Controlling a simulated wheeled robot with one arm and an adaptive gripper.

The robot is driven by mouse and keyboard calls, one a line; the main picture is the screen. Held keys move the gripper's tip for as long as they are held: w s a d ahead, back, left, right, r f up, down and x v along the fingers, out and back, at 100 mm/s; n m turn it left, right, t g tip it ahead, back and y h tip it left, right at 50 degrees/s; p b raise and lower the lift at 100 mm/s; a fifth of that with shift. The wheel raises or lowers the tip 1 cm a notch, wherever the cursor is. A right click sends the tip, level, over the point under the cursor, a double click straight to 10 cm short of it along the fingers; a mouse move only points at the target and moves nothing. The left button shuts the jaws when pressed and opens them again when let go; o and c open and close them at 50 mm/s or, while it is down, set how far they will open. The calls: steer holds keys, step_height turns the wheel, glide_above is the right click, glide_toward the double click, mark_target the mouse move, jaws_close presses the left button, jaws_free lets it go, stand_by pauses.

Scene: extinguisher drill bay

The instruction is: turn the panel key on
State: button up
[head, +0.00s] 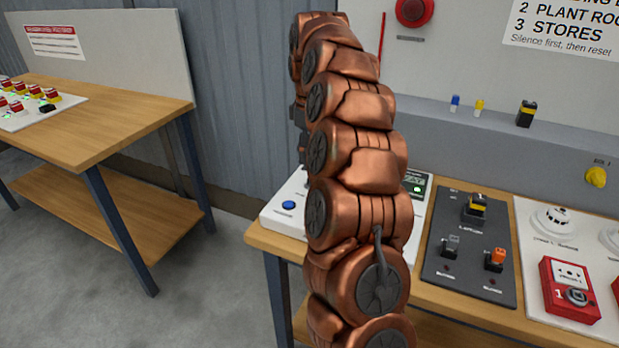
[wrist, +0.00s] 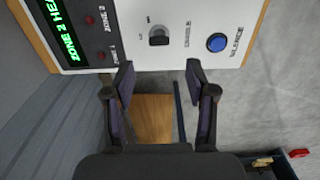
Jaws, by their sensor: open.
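The panel (wrist: 185,55) is a white box on the bench edge, with a green-lit display (wrist: 60,30) reading "ZONE 2 HEA…". Its key switch (wrist: 158,36) is a small dark knob between two red zone lamps and a round blue button (wrist: 216,42). The small marks by the key are too blurred to read, and I cannot tell its setting. My gripper (wrist: 160,72) is open and empty, its fingertips apart on either side of the key's line and short of it. In the head view my arm hides most of the panel (head: 272,214); the gripper is mostly hidden there.
A dark board (head: 468,275) with switches and a red call point (head: 570,290) lie right of the panel on the bench. A grey ledge behind holds small items. Another wooden table (head: 100,115) stands at left, with open floor between.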

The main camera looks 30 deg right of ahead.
steer(key=shift+f+p, duration=0.7)
steer(key=shift+f, duration=3.2)
steer(key=shift+c, duration=0.2)
jaws_close()
